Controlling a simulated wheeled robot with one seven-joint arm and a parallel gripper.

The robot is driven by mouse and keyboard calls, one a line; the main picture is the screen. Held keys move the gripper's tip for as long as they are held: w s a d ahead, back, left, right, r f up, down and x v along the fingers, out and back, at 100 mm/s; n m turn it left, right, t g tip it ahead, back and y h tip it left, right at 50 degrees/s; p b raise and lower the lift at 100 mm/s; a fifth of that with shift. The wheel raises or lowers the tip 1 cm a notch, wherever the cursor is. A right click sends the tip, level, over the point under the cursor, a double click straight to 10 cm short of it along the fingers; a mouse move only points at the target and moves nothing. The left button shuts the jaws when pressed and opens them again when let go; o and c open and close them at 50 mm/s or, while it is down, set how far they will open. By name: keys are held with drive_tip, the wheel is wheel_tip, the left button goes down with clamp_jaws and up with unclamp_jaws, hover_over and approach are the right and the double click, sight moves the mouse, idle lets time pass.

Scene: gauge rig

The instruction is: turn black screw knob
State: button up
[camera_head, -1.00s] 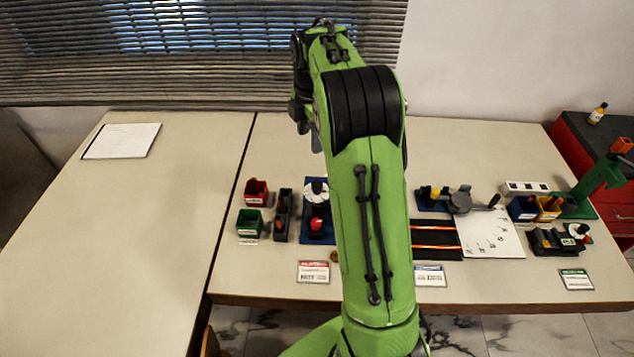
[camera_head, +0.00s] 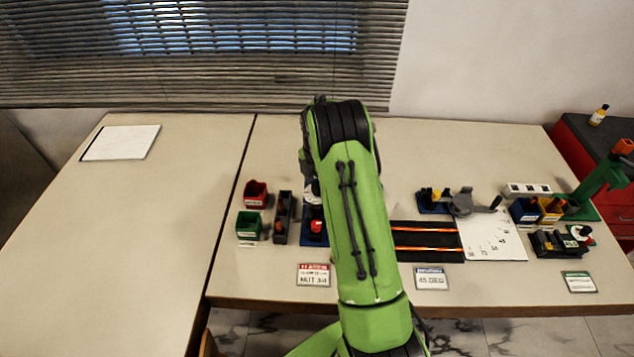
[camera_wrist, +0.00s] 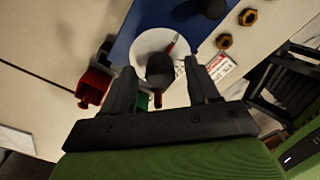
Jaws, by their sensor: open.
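In the wrist view a black knob (camera_wrist: 160,70) sits over a round white dial (camera_wrist: 148,45) on a blue board (camera_wrist: 130,28). A red pointer shows on the dial, and a red part shows just below the knob. My gripper (camera_wrist: 159,67) is open, one finger on each side of the knob in the picture, with gaps between; I cannot tell its height above the knob. In the head view the blue board (camera_head: 307,238) with its red knob (camera_head: 316,226) is partly covered by my green arm, which hides the gripper and the black knob.
Red (camera_head: 256,194) and green (camera_head: 249,222) bins stand left of the board, beside a dark holder (camera_head: 282,215). A black strip with glowing orange lines (camera_head: 427,247) and a lever device (camera_head: 462,202) lie to the right.

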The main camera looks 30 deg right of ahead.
drive_tip(key=shift+f, duration=0.1)
drive_tip(key=c, duration=1)
drive_tip(key=shift+c, duration=0.2)
